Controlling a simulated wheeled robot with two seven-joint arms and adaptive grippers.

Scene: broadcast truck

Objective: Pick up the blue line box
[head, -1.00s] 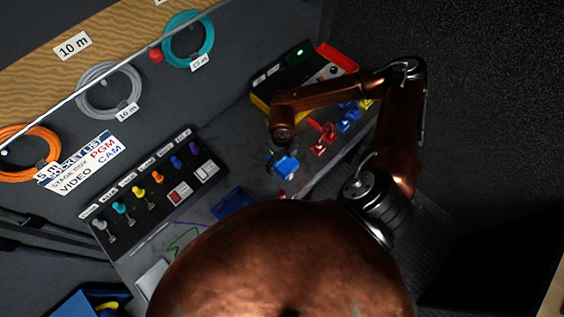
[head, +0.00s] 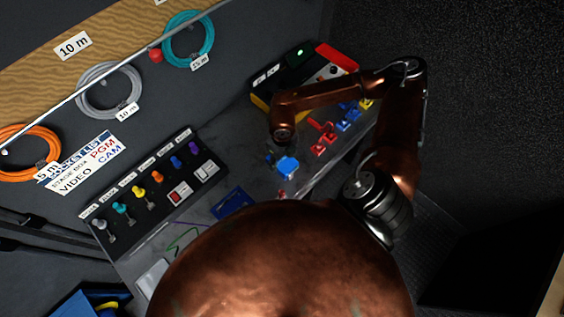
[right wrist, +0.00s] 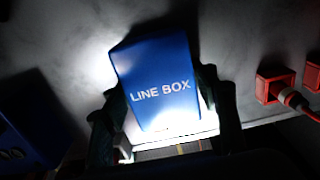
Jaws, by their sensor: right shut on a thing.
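The blue line box (right wrist: 160,85), with white LINE BOX lettering, sits between the two fingers of my right gripper (right wrist: 168,115) in the right wrist view. The fingers are shut on its sides. In the head view the line box (head: 287,168) shows as a small blue shape below the wrist of my right arm, over the grey desk (head: 250,150). The gripper's fingers are small and dark there. I cannot tell whether the box touches the desk. My left gripper is not in view.
Red boxes (head: 322,140) and blue boxes (head: 348,118) stand along the desk to the right. A panel with coloured plugs (head: 155,185) stands to the left. A flat blue item (head: 231,203) lies on the desk nearby. Coiled cables (head: 187,39) hang on the wall.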

